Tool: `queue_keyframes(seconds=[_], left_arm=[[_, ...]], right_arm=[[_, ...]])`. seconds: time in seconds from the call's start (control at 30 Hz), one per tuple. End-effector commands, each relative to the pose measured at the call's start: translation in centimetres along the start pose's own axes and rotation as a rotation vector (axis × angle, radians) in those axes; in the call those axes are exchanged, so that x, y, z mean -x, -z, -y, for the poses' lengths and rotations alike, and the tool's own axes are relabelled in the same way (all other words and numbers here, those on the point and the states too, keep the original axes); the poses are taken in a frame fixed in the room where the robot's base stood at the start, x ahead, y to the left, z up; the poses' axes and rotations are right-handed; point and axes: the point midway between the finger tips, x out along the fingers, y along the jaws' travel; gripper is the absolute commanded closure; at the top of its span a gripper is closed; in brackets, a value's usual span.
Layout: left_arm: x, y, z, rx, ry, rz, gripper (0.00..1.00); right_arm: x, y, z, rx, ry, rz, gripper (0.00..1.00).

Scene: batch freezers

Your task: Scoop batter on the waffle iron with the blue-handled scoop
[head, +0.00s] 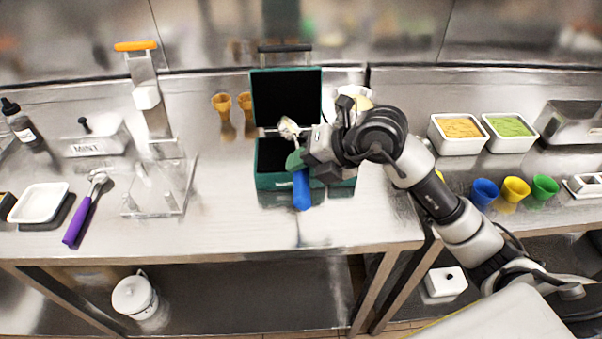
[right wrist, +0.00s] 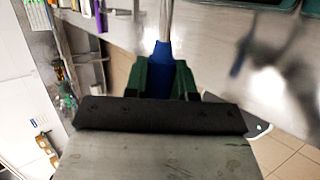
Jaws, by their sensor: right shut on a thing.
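My right gripper (head: 300,160) is shut on the blue handle (head: 301,190) of the scoop, above the front of the waffle iron. The scoop's metal head (head: 289,128) points up and away, in front of the raised lid; something pale shows at it, but I cannot tell what. The green waffle iron (head: 272,181) is open, its dark lid (head: 287,92) upright. In the right wrist view the green fingers (right wrist: 160,80) close around the blue handle (right wrist: 160,57). A pale bowl (head: 353,92) with yellowish contents is partly hidden behind my right arm. My left gripper is not in view.
A purple-handled scoop (head: 78,222), a white tray (head: 38,203) and a clear stand (head: 155,203) are on the left. Two cones (head: 222,103) stand left of the iron. White tubs (head: 458,145) and coloured cups (head: 485,192) are on the right. The counter front of the iron is clear.

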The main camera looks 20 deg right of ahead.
Motion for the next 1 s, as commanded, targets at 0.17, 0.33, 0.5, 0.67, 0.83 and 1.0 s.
queue_keyframes(seconds=[0.17,0.33,0.5,0.67,0.83,1.0], left_arm=[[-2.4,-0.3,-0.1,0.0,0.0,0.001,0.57],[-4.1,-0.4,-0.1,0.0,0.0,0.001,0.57],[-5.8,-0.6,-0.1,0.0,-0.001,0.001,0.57],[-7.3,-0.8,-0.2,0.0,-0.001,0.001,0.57],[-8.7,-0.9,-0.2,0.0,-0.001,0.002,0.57],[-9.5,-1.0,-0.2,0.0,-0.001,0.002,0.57]], right_arm=[[-0.3,0.1,0.7,-0.028,-0.096,0.002,0.99],[-0.3,0.1,1.0,-0.053,-0.187,0.001,0.99],[-0.4,0.1,1.3,-0.081,-0.279,0.0,0.99],[-0.5,0.1,1.5,-0.107,-0.37,0.001,0.99],[-0.6,0.1,1.7,-0.132,-0.458,0.001,0.99],[-0.5,0.1,1.7,-0.15,-0.522,0.001,0.99]])
